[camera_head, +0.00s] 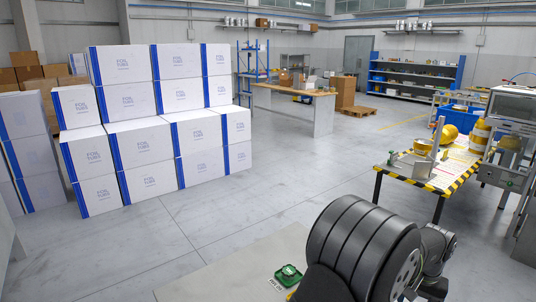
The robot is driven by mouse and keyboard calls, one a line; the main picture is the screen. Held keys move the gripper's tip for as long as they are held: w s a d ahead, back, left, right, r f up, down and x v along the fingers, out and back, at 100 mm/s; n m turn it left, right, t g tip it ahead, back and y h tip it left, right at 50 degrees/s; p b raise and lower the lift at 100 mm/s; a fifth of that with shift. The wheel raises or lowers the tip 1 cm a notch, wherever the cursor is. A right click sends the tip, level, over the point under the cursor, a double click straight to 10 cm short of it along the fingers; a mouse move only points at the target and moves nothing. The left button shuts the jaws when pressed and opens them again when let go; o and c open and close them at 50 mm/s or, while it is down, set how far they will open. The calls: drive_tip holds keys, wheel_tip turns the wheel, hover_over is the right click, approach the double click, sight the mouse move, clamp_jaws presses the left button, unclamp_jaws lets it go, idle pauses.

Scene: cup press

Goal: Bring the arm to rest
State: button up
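My arm shows as dark, ribbed, rounded links at the bottom right of the head view, above a pale grey surface (215,275). My gripper is not visible, so what it holds cannot be seen. The work table (440,177) with a yellow and black striped edge stands at the right.
A green item (288,273) lies on the pale surface beside my arm. Stacked white boxes (140,142) stand at the left. A machine (512,112) stands at the right edge. Grey floor between boxes and table is clear.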

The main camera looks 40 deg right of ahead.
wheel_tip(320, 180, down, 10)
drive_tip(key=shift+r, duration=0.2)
